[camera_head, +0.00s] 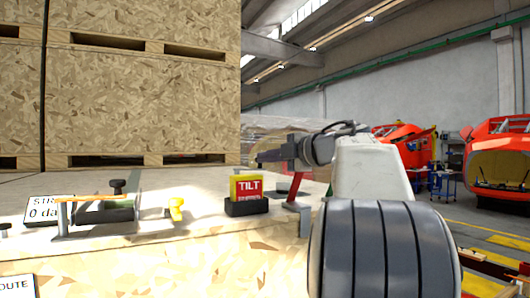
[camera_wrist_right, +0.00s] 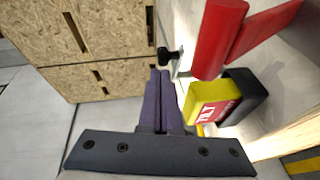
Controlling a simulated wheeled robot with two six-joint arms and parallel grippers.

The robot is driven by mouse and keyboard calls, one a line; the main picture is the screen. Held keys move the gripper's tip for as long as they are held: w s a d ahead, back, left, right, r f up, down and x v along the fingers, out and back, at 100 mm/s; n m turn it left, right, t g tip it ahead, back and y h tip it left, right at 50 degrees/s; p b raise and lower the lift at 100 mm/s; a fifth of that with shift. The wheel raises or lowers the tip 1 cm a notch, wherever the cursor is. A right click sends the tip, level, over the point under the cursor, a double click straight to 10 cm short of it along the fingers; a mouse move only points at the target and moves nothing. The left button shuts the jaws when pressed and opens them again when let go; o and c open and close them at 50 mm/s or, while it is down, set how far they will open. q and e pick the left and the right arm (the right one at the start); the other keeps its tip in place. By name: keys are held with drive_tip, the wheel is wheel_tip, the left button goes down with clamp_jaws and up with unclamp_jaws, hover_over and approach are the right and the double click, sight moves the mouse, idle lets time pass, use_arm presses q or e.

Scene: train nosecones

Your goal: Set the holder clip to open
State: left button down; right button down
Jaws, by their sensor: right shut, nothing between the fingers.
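No part is plainly marked as the holder clip. A red lever-like part (camera_head: 294,187) stands on the crate top, leaning, just right of the TILT box, and shows large at the top of the wrist view (camera_wrist_right: 219,38). A clamp-like fixture (camera_head: 104,211) with an orange bar and a black knob lies at the left. My right gripper (camera_head: 262,158) is shut and empty, above the TILT box and pointing left. In the wrist view its fingers (camera_wrist_right: 160,75) lie together, apart from the red part. My left gripper is not in view.
A yellow TILT box (camera_head: 247,187) sits in a black holder (camera_head: 246,208). A small yellow part (camera_head: 176,208) stands left of it. A sign (camera_head: 42,209) is at the far left. Stacked wooden crates (camera_head: 145,100) rise behind. Red train nosecones (camera_head: 500,150) stand far right.

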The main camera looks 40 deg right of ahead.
drive_tip(key=shift+w+d, duration=0.1)
drive_tip(key=shift+d, duration=0.05)
drive_tip(key=w+d+p, duration=0.1)
drive_tip(key=d+p, duration=0.1)
drive_tip(key=shift+w+p, duration=0.3)
idle(0.4)
